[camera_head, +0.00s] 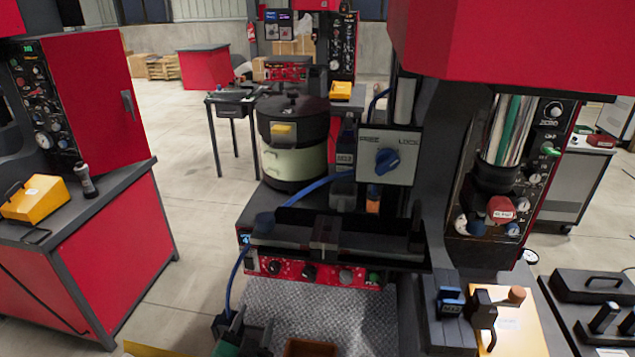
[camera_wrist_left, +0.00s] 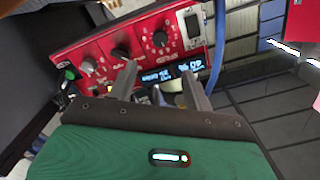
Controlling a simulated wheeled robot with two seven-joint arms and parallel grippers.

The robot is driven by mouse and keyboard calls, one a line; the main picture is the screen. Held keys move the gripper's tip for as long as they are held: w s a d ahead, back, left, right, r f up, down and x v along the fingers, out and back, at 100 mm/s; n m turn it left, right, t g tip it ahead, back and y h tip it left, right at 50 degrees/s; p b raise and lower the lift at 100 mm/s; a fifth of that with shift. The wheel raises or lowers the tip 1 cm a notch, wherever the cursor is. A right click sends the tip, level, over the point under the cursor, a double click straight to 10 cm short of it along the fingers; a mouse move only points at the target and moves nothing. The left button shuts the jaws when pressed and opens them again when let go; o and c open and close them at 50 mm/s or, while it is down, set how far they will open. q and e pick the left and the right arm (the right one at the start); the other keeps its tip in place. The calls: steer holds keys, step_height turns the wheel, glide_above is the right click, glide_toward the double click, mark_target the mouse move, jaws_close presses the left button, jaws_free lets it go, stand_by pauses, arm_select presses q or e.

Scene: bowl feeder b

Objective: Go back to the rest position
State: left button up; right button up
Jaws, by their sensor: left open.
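My left gripper (camera_head: 253,322) is low in the head view, in front of the machine's red control panel (camera_head: 318,271). Its green body shows at the bottom edge. In the left wrist view my left gripper (camera_wrist_left: 159,73) has its two fingers apart with nothing held between them. The red panel (camera_wrist_left: 100,60) with knobs and a lit blue display (camera_wrist_left: 158,76) lies beyond the fingertips. The bowl feeder (camera_head: 293,158), a dark drum with a pale green band, stands on the machine behind the panel. My right gripper is not in view.
A grey box with a blue knob (camera_head: 388,160) stands right of the feeder. A blue cable (camera_head: 320,187) runs by the machine's left side. A yellow tray with tools (camera_head: 520,330) is at lower right. A red cabinet (camera_head: 105,245) stands left, with open floor (camera_head: 200,190) between.

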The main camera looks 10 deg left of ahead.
arm_select(q)
steer(key=s+a+f+n+g+y, duration=0.2)
steer(key=s+a+f+n+g, duration=0.2)
steer(key=s+f+g, duration=0.5)
steer(key=s+g+h, duration=0.2)
steer(key=s+g, duration=0.3)
steer(key=s, duration=1.1)
step_height(320, 180, down, 30)
steer(key=d+g, duration=0.1)
steer(key=g, duration=0.1)
steer(key=s+a+f, duration=0.1)
steer(key=s+f, duration=0.8)
steer(key=f, duration=0.1)
steer(key=s+a+f, duration=0.2)
steer(key=s+f, duration=0.8)
steer(key=shift+s+a+g+y, duration=0.15)
steer(key=shift+a+g+y, duration=0.15)
steer(key=shift+g, duration=0.1)
